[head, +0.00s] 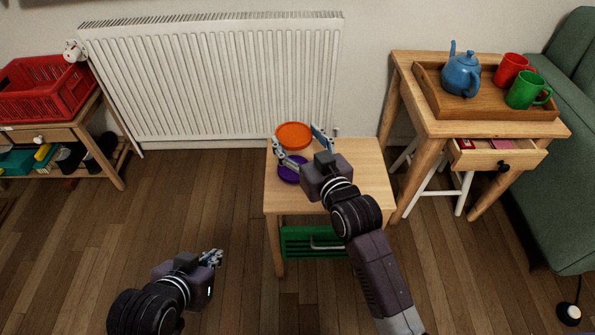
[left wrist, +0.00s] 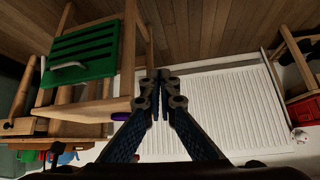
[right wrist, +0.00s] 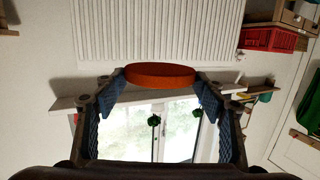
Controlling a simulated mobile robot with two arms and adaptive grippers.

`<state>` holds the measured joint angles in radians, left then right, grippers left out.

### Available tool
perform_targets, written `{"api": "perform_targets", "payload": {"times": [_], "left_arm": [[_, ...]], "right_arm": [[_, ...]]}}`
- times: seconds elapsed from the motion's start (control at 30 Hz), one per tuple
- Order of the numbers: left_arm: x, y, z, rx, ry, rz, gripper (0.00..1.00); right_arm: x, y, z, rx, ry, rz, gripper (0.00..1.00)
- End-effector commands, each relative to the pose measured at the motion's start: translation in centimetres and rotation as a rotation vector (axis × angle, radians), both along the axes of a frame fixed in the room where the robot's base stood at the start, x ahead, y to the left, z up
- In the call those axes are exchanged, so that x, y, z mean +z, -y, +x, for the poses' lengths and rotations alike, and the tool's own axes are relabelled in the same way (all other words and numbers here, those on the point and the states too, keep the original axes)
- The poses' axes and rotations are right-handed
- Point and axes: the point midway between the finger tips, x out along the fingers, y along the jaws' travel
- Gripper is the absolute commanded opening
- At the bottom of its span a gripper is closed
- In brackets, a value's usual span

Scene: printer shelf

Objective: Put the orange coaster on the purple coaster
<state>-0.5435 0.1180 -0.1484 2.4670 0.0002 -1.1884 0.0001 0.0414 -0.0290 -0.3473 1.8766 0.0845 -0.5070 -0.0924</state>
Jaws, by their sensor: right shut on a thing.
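The orange coaster (head: 294,135) is a flat round disc between the fingertips of my right gripper (head: 303,146). In the right wrist view the orange coaster (right wrist: 160,75) shows nearly edge-on, with one finger at each side. The right gripper is shut on it and appears to hold it above the back of the small table. The purple coaster (head: 288,174) lies on the small table, nearer than the orange one and partly hidden by my right gripper. A sliver of purple (left wrist: 121,115) shows in the left wrist view. My left gripper (head: 214,256) is shut and empty, low over the floor.
The small wooden table (head: 365,185) has a green crate (head: 300,243) below its top. A white radiator (head: 210,85) stands behind. At right, a side table (head: 440,124) holds a tray with a teapot and mugs; its drawer (head: 500,160) is open. A red basket (head: 40,90) is at left.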

Motion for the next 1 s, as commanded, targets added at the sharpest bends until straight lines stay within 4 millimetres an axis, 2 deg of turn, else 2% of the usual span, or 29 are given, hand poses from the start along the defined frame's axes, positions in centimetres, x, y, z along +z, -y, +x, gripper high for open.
{"api": "perform_targets", "payload": {"times": [0.03, 0.2, 0.43, 0.6, 0.87, 1.0], "left_arm": [[0.5, 0.4, 1.1, -0.004, 0.052, -0.011, 0.00], [3.4, 1.6, 4.4, -0.017, 0.234, -0.053, 0.00], [8.3, 3.2, 7.7, -0.034, 0.483, -0.111, 0.00], [11.3, 3.8, 8.8, -0.043, 0.620, -0.144, 0.00], [13.5, 4.3, 9.4, -0.048, 0.716, -0.169, 0.00], [16.1, 4.7, 9.7, -0.056, 0.837, -0.199, 0.00]], "right_arm": [[-0.9, 0.0, 0.0, 0.000, -0.001, 0.000, 0.42], [-3.0, 0.0, 0.0, -0.001, 0.000, -0.001, 0.42], [-5.8, 0.0, 0.0, 0.000, -0.001, 0.000, 0.42], [-7.0, 0.0, 0.0, 0.000, 0.000, 0.000, 0.42], [-8.0, 0.0, 0.0, 0.000, 0.000, 0.000, 0.42], [-9.4, 0.0, 0.0, 0.000, -0.001, -0.001, 0.42]]}}
